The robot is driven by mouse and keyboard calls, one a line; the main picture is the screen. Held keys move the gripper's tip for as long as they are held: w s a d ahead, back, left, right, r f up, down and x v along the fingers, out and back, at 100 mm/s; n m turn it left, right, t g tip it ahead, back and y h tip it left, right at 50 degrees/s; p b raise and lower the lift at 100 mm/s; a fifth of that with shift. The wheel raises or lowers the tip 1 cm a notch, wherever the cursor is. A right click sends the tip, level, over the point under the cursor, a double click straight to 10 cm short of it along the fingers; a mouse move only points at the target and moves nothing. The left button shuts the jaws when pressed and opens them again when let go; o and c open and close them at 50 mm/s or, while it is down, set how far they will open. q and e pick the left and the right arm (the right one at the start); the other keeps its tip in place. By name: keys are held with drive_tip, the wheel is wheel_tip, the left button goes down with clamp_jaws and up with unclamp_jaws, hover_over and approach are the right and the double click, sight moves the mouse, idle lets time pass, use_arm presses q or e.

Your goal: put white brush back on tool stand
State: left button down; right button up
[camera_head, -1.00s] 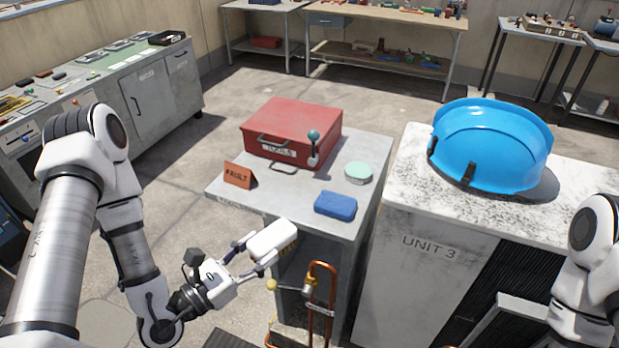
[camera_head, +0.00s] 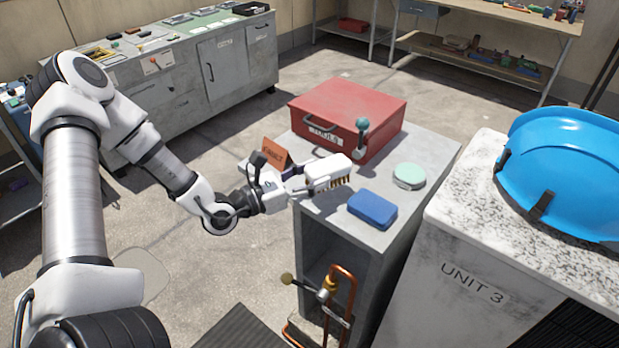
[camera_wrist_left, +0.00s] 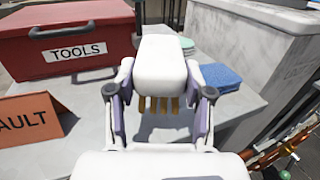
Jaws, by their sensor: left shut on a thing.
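The white brush (camera_head: 329,170) has a white block body and tan bristles that point down. My left gripper (camera_head: 298,182) is shut on it, with a finger on each side in the left wrist view (camera_wrist_left: 160,100). The brush is at the front left part of the grey tool stand (camera_head: 424,158), over its top. I cannot tell whether the bristles touch the surface. The right gripper is not in view.
On the stand are a red toolbox (camera_head: 330,105), an orange fault sign (camera_head: 274,152), a blue sponge (camera_head: 372,209) and a green round pad (camera_head: 409,175). A teal-knobbed lever (camera_head: 362,125) stands by the toolbox. Copper pipes (camera_head: 345,290) rise in front. UNIT 3 (camera_head: 460,270) bears a blue helmet (camera_head: 560,170).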

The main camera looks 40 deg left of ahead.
use_arm(q)
drive_tip(key=w+a, duration=0.2)
drive_tip(key=shift+a+f, duration=0.15)
drive_tip(key=shift+a, duration=0.25)
drive_tip(key=f, duration=0.3)
drive_tip(key=shift+w+f, duration=0.3)
drive_tip(key=shift+f, duration=0.05)
drive_tip(key=shift+c, duration=2.3)
unclamp_jaws()
drive_tip(key=shift+s+r, duration=0.1)
drive_tip(key=shift+s, duration=0.05)
